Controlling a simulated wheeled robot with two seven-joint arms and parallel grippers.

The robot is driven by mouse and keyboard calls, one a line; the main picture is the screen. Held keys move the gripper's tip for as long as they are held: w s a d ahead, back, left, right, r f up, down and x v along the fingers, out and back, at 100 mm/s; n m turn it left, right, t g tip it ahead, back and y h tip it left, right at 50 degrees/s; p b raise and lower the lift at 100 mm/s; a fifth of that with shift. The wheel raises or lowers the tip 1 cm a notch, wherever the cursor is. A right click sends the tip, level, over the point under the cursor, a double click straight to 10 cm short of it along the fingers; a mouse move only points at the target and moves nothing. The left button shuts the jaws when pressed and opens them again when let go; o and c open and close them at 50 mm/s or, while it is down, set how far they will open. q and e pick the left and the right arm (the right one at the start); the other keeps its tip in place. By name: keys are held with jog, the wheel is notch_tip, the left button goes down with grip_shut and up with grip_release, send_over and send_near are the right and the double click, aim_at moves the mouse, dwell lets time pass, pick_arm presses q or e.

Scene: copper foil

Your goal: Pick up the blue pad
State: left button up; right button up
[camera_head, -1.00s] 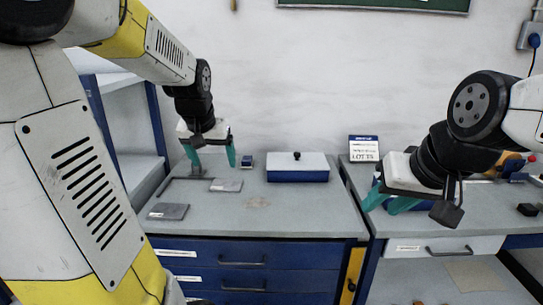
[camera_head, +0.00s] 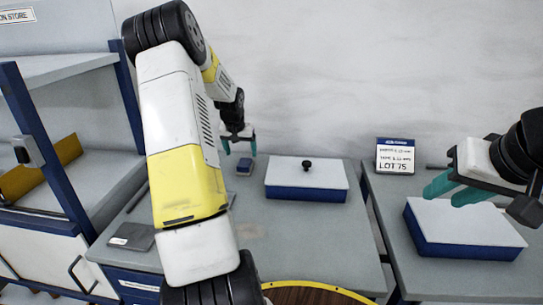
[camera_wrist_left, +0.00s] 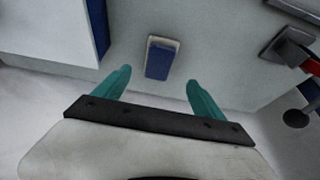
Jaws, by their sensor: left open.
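The blue pad (camera_head: 245,166) is a small block lying on the grey bench, left of the lidded box. It also shows in the left wrist view (camera_wrist_left: 158,60), with a blue face and a pale end, ahead of the fingertips and between their lines. My left gripper (camera_head: 239,147) is open and empty, pointing down just above and behind the pad in the head view. Its two teal fingers also show in the left wrist view (camera_wrist_left: 158,80), apart from the pad. My right gripper (camera_head: 442,196) is open and empty over the right bench.
A blue box with a white lid and black knob (camera_head: 306,178) stands right of the pad. Another blue box with a white top (camera_head: 464,229) and a lot sign (camera_head: 395,156) are on the right bench. A grey plate (camera_head: 132,237) lies front left. Shelves (camera_head: 60,150) stand at left.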

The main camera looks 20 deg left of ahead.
aim_at(244, 163)
pick_arm(q)
jog(key=shift+w+a+f, duration=0.1)
jog(key=shift+w+f, duration=0.35)
jog(key=shift+f, duration=0.1)
jog(key=x, duration=0.7)
jog(key=shift+s+d+f, duration=0.1)
jog(key=shift+d, duration=0.1)
jog(key=shift+c, duration=0.2)
jog(key=c, duration=1.5)
